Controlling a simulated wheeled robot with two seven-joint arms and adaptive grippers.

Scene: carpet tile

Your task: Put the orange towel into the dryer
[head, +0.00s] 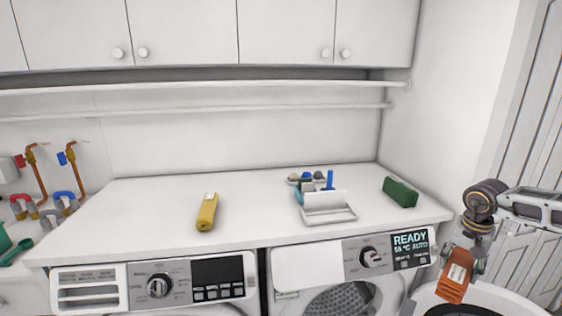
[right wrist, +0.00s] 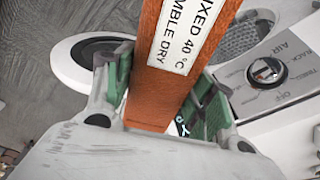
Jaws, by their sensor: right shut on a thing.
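The orange towel (head: 453,283) is a folded strip with a white care label. My right gripper (head: 463,264) is shut on it, at the right of the head view, beside the dryer's front and above its open round door (head: 520,304). In the right wrist view the towel (right wrist: 160,95) lies between the green finger pads, its label facing the camera. The dryer (head: 310,262) is the right machine, with a lit READY panel (head: 410,246). Its drum (head: 345,300) shows through the opening, cut off by the frame's bottom edge. My left gripper is out of view.
On the white counter (head: 260,215) lie a yellow towel (head: 207,212), a green towel (head: 400,192) and a white tray (head: 327,208) with small blue items behind it. A washer (head: 100,287) stands left of the dryer. A wall and louvred door (head: 535,130) bound the right side.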

